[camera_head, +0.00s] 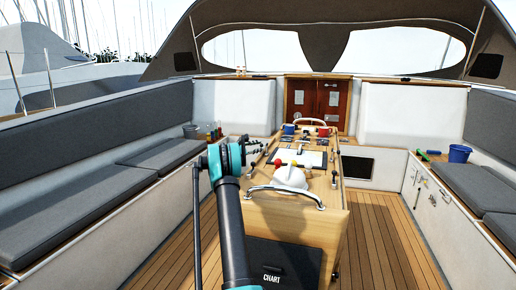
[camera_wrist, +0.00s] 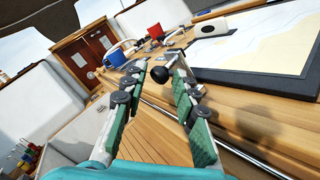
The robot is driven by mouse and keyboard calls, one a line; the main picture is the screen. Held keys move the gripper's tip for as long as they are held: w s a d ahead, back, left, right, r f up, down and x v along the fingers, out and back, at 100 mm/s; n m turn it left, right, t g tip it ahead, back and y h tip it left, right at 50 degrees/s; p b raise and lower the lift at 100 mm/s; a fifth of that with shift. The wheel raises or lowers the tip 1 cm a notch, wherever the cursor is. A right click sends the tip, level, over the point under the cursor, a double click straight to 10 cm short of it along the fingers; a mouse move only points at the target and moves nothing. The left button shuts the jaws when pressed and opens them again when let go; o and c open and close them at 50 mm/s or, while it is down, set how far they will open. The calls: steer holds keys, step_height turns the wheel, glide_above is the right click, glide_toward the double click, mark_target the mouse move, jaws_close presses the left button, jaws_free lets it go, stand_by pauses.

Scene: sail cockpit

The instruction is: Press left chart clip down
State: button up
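The chart (camera_head: 302,158) lies on the console top, and in the wrist view it shows as a pale sheet on a dark-edged board (camera_wrist: 262,73). A black ball knob (camera_wrist: 158,73) stands beside the board, between my fingertips in the wrist view; I cannot tell whether it belongs to the left chart clip. Contact with the knob cannot be made out. No clip is clearly identifiable. My gripper (camera_head: 254,147) is over the left side of the console. Its two green-padded fingers (camera_wrist: 160,70) are apart, with nothing held between them.
A blue mug (camera_wrist: 115,58) and a red mug (camera_wrist: 153,32) stand beyond the board. A white domed compass (camera_head: 291,177) and metal rail (camera_head: 284,189) are at the console's near end.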

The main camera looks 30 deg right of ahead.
jaws_close()
stand_by(0.3)
